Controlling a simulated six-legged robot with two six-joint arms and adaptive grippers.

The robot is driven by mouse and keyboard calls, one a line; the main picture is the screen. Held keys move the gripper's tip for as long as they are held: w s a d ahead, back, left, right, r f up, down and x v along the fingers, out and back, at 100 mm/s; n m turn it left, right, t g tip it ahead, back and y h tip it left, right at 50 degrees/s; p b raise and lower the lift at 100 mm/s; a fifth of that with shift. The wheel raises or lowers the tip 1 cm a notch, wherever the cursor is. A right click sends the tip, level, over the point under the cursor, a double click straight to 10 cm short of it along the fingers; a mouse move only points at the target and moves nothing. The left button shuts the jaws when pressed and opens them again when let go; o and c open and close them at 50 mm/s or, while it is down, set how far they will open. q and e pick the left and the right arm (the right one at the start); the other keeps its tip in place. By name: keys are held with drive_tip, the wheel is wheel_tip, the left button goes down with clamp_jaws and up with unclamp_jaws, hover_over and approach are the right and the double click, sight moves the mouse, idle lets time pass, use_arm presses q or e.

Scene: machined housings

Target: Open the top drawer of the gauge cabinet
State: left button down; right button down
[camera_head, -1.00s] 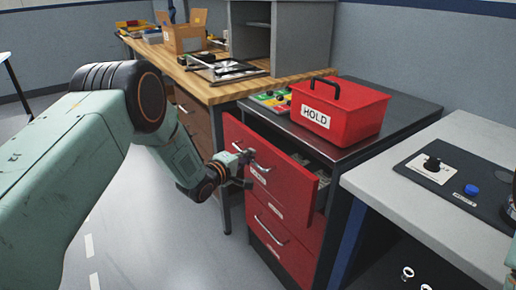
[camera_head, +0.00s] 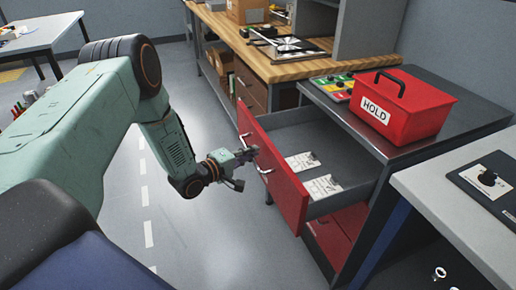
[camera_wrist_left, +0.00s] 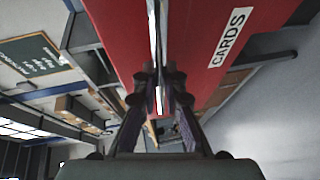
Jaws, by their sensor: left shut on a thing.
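The gauge cabinet (camera_head: 375,150) is dark grey with red drawer fronts. Its top drawer (camera_head: 275,175) is pulled far out, and white labelled cards or packets (camera_head: 313,176) lie inside. My left gripper (camera_head: 245,157) is shut on the drawer's metal handle (camera_head: 262,163), at the outer face of the front. In the left wrist view the fingers (camera_wrist_left: 160,95) close around the bright handle bar (camera_wrist_left: 157,40), beside a red drawer front (camera_wrist_left: 215,25) labelled CARDS. The lower drawer (camera_head: 340,235) is closed, partly hidden under the top one. My right gripper is not in view.
A red HOLD box (camera_head: 402,108) and a small panel with coloured buttons (camera_head: 332,88) stand on the cabinet top. A wooden workbench (camera_head: 262,68) is behind. A grey table (camera_head: 450,190) stands close on the right. Open floor lies left of the drawer.

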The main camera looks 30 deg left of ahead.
use_arm(q)
drive_tip(key=shift+s+a, duration=0.1)
drive_tip(key=shift+s, duration=0.05)
drive_tip(key=c, duration=1.7)
unclamp_jaws()
drive_tip(key=shift+v, duration=5.95)
drive_tip(key=shift+f, duration=0.1)
